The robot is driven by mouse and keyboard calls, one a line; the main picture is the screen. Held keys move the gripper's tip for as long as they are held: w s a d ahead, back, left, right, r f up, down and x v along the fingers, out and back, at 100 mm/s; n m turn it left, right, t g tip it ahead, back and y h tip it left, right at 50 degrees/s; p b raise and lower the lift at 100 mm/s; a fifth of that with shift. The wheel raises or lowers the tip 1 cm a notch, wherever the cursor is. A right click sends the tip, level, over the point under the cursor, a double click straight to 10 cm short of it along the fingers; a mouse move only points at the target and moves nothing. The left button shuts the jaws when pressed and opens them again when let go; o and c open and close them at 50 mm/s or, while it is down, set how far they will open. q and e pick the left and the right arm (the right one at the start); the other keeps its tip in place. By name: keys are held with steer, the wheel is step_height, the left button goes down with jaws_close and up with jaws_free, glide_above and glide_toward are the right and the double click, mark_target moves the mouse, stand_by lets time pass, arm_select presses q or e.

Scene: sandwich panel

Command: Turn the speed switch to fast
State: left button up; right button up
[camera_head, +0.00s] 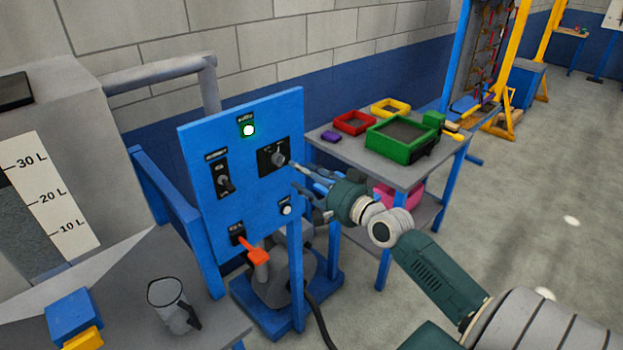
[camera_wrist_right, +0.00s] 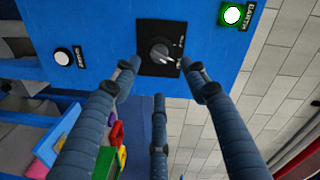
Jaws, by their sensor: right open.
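The speed switch is a grey knob (camera_head: 279,159) on a black plate, at the right of the blue panel (camera_head: 205,140). In the right wrist view the knob (camera_wrist_right: 160,54) shows between the fingertips, its plate (camera_wrist_right: 160,38) bearing small markings too small to read. My right gripper (camera_head: 300,172) is just in front of the knob and to its right, with blue fingers spread. In the wrist view my right gripper (camera_wrist_right: 163,75) is open and holds nothing; whether a finger touches the knob I cannot tell. My left gripper is not in view.
The panel also has a lit green lamp (camera_head: 248,130), a black toggle switch (camera_head: 225,182), a white button (camera_head: 286,210) and an orange lever (camera_head: 257,252). A grey table (camera_head: 370,168) with coloured trays stands right of the panel. A clear jug (camera_head: 172,305) stands at lower left.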

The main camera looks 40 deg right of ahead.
steer(key=shift+s+r, duration=0.1)
steer(key=shift+s, duration=1.35)
steer(key=s+d+f+g+h+b, duration=0.1)
steer(key=s+d+f+g, duration=0.1)
steer(key=f, duration=1)
steer(key=s+d+f+g+h+b, duration=0.1)
steer(key=s+f+g+b, duration=0.1)
steer(key=f, duration=1.1)
steer(key=s+a+f+n+g+b, duration=0.15)
steer(key=s+f, duration=0.35)
steer(key=f, duration=0.6)
steer(key=s+a+f+n+g+b, duration=0.1)
steer(key=s+a+f+n+g, duration=0.3)
steer(key=f, duration=0.8)
arm_select(q)
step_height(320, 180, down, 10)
steer(key=b, duration=0.4)
arm_select(e)
steer(key=s+a+f+n+g, duration=0.2)
steer(key=s+a+f, duration=0.3)
steer(key=s+f, duration=0.4)
steer(key=s+a+f+n+g+y, duration=0.1)
steer(key=s+a+f, duration=0.5)
steer(key=s, duration=0.9)
steer(key=s+a+f+n+g, duration=0.4)
steer(key=s+a+f+n, duration=0.1)
steer(key=s+f, duration=0.7)
steer(key=shift+a+f, duration=0.3)
steer(key=shift+a, duration=0.4)
